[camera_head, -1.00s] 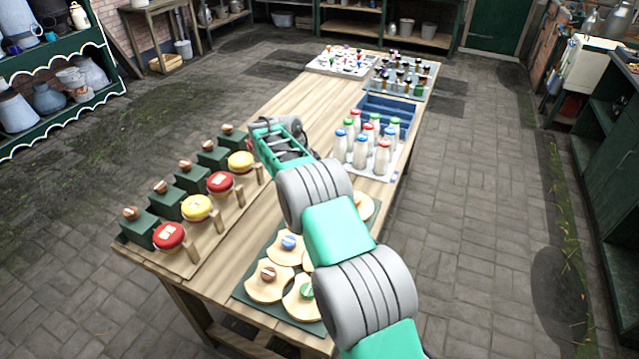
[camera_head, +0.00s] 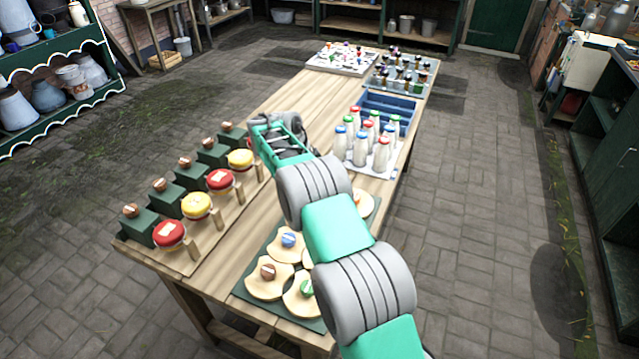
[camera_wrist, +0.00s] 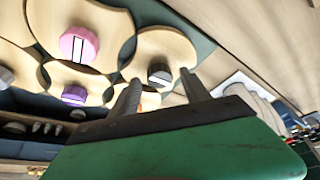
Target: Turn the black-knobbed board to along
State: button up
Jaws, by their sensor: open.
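In the wrist view the black-knobbed board (camera_wrist: 162,48) is a pale, scalloped wooden board with a dark grey-black knob (camera_wrist: 160,74) bearing a light stripe. My gripper (camera_wrist: 160,78) is open, and its two fingertips show on either side of that knob. I cannot tell whether they reach down around it or hover above it. The stripe's exact direction is hard to read. In the head view my arm hides this board and my fingers.
Close by are boards with a pink knob (camera_wrist: 80,45), a purple knob (camera_wrist: 75,94) and an orange one, partly hidden. The head view shows blue, brown and green knobs on the green base (camera_head: 250,287). Milk bottles (camera_head: 360,150) stand right; red and yellow-topped jars (camera_head: 197,205) left.

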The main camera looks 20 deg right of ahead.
jog(key=p+v, duration=0.2)
jog(key=v, duration=0.5)
jog(key=shift+r, duration=0.35)
jog(key=shift+a, duration=0.1)
